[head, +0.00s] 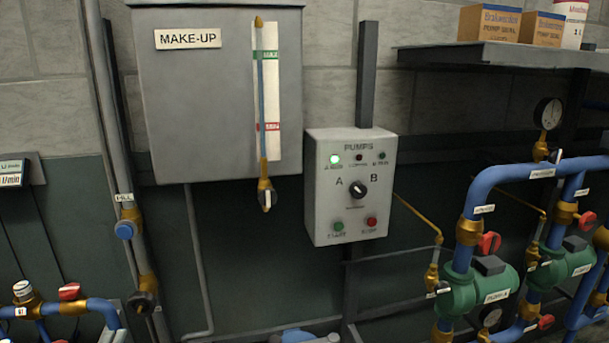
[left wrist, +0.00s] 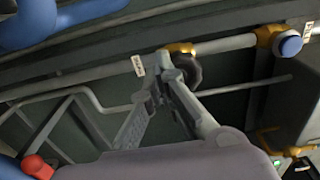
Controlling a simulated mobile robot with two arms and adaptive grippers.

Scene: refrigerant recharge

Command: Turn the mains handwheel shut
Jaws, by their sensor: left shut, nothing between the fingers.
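The mains handwheel, a small dark wheel (head: 143,300), sits by a brass fitting low on the grey vertical pipe at the left of the head view. It also shows in the left wrist view, a dark round wheel (left wrist: 192,70) partly hidden behind my fingers. My left gripper (left wrist: 163,75) has its fingers closed together, empty, with the tips in front of or beside the wheel. I cannot tell whether they touch it. I cannot make out my left gripper in the head view. My right gripper is in neither view.
A blue-capped valve (head: 124,229) sits above the wheel on the same pipe. Blue pipes with a red handle (head: 69,291) lie at the lower left. The grey make-up tank (head: 205,110) and pump panel (head: 350,187) stand to the right. Green pumps (head: 478,290) are farther right.

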